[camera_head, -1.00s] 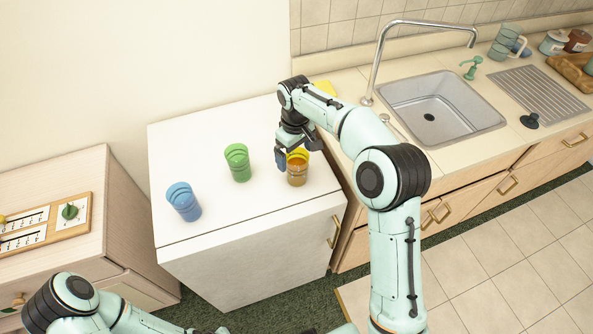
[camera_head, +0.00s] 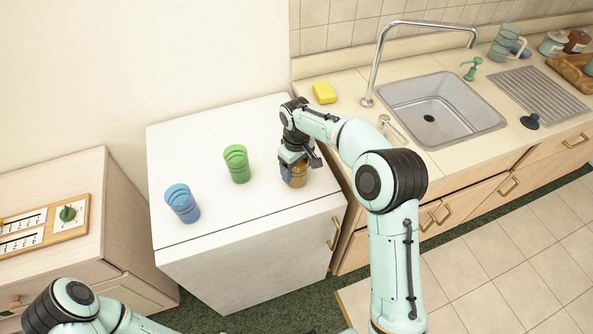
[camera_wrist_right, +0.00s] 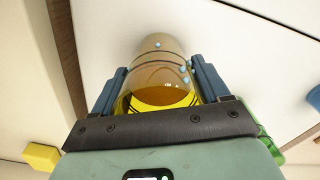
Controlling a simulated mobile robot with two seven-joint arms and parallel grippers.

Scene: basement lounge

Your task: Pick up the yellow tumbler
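The yellow tumbler (camera_head: 297,181) stands upright on the white cabinet top (camera_head: 225,205), near its right edge. It is see-through with amber tones, and it also shows in the right wrist view (camera_wrist_right: 158,62). My right gripper (camera_head: 293,165) is down at the tumbler and hides its upper part in the head view. In the right wrist view its two blue fingers (camera_wrist_right: 160,85) lie on either side of the tumbler, very close to its walls. I cannot tell whether both fingers press on it. My left gripper is out of view; only its arm shows at bottom left.
A green tumbler (camera_head: 236,164) and a blue tumbler (camera_head: 182,203) stand to the left on the same top. A yellow sponge (camera_head: 324,92) lies on the counter behind my right arm. The sink (camera_head: 440,107) and tap are at the right.

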